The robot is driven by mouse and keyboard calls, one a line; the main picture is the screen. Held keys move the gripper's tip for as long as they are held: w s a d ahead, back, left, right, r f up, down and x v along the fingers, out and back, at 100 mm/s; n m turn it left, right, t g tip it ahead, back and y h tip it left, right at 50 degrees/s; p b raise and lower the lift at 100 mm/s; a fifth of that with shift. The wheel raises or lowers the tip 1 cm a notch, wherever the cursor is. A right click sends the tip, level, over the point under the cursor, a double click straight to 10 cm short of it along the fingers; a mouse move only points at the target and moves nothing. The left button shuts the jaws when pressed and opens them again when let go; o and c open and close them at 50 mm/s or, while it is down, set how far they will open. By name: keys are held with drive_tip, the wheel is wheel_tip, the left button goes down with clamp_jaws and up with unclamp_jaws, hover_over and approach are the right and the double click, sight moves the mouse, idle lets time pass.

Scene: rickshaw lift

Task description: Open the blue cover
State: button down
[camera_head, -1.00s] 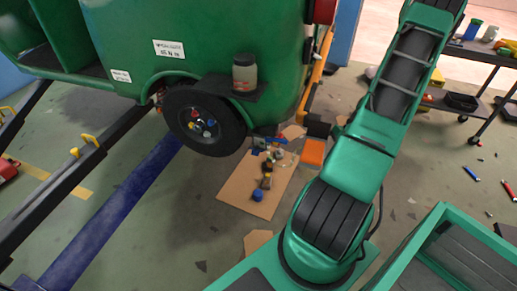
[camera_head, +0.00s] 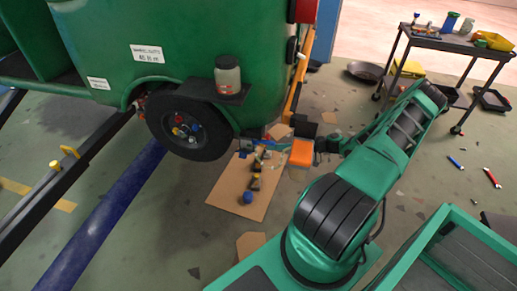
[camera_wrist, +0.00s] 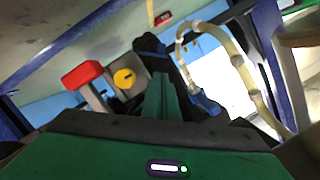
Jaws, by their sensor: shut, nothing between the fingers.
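I cannot single out the blue cover for certain. In the wrist view a light blue surface (camera_wrist: 48,108) shows at the left, behind a red knob. My gripper (camera_wrist: 165,85) is shut and empty in the wrist view, its narrow fingers pointing up the picture. In the head view my arm is folded down at the right of the green rickshaw (camera_head: 120,50). Its wrist end is low, beside an orange block (camera_head: 301,153) near the rickshaw's rear corner, and the fingers are hard to make out there.
The wrist view shows a red knob (camera_wrist: 82,75), a yellow round knob (camera_wrist: 124,79) and a curved beige hose (camera_wrist: 245,75). A cardboard sheet (camera_head: 225,195) with small parts lies by the wheel (camera_head: 188,128). A jar (camera_head: 228,78) stands on the rickshaw's shelf. A tool cart (camera_head: 450,42) is at upper right.

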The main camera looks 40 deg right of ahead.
sight(244, 154)
drive_tip(key=x, duration=0.9)
drive_tip(key=shift+w+a, duration=0.25)
drive_tip(key=shift+w, duration=0.05)
drive_tip(key=shift+d+f, duration=0.1)
